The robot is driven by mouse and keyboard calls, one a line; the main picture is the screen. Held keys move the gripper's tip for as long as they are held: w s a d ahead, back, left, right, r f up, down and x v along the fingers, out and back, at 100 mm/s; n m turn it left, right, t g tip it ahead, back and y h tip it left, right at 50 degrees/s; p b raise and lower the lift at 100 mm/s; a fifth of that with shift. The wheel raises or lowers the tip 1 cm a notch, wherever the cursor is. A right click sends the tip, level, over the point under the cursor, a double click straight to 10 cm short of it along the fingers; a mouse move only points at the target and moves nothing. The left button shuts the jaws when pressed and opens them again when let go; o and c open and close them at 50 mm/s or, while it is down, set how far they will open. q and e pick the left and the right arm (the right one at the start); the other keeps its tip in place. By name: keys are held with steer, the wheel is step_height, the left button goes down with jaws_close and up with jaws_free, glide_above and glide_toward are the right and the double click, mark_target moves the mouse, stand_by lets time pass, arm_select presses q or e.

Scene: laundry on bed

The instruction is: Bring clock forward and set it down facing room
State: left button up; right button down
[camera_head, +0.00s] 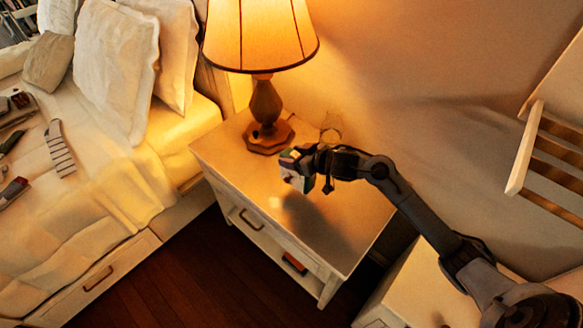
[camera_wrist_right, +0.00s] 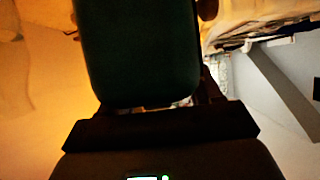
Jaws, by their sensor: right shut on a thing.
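The clock (camera_head: 295,165) is a small block with a pale front and dark green and reddish parts, in the head view over the nightstand (camera_head: 340,245), in front of the lamp. My right gripper (camera_head: 308,164) is shut on it. A shadow lies on the nightstand top below, and the clock looks raised above the top. In the right wrist view the clock's dark green rounded body (camera_wrist_right: 137,50) fills the space between the fingers. Its face cannot be made out there. My left gripper is not in view.
A lit lamp (camera_head: 265,105) stands at the back of the nightstand, with a clear glass (camera_head: 331,127) to its right. The front of the top is clear. A bed (camera_head: 100,190) with pillows and laundry is at left. A wooden slatted piece (camera_head: 550,150) is at right.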

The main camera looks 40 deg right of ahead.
steer(key=shift+w+a+f, duration=0.15)
steer(key=shift+w, duration=0.2)
step_height(320, 180, down, 4)
steer(key=shift+r+b, duration=0.25)
steer(key=shift+b, duration=0.5)
steer(key=shift+f, duration=0.25)
steer(key=shift+f, duration=0.15)
steer(key=shift+c, duration=1)
jaws_free()
